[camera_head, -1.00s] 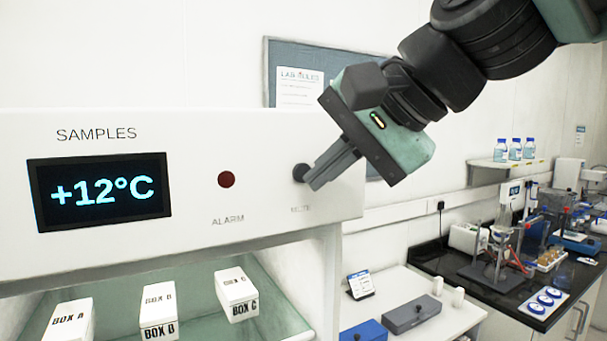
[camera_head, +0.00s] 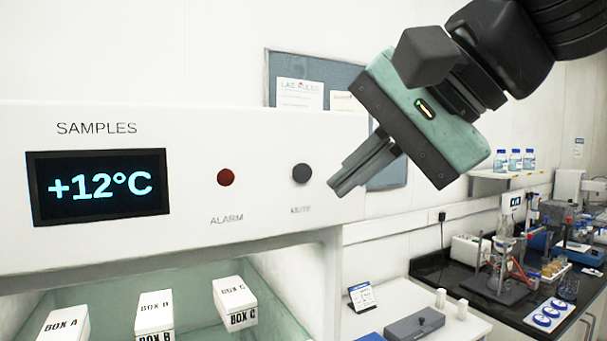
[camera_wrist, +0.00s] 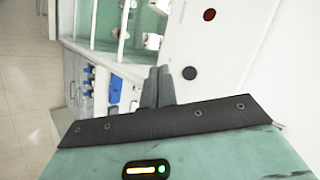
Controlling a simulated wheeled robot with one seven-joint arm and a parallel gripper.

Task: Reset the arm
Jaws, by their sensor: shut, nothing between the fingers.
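My gripper (camera_head: 341,186) is in the upper right of the head view, with its fingers pointing down and to the left. The fingers are shut with nothing between them. They are to the right of the dark round mute button (camera_head: 301,173) on the white sample cabinet panel (camera_head: 262,135), with a gap in the picture. In the wrist view my gripper (camera_wrist: 158,72) shows from behind, and the mute button (camera_wrist: 189,73) is just to the right of the fingertips.
The panel has a +12°C display (camera_head: 98,188) and a dark red alarm light (camera_head: 225,177). Boxes A (camera_head: 62,328), B (camera_head: 154,312) and C (camera_head: 235,300) sit in the cabinet below. A bench with a grey case (camera_head: 414,324) stands at lower right. A blue board (camera_head: 385,178) hangs behind.

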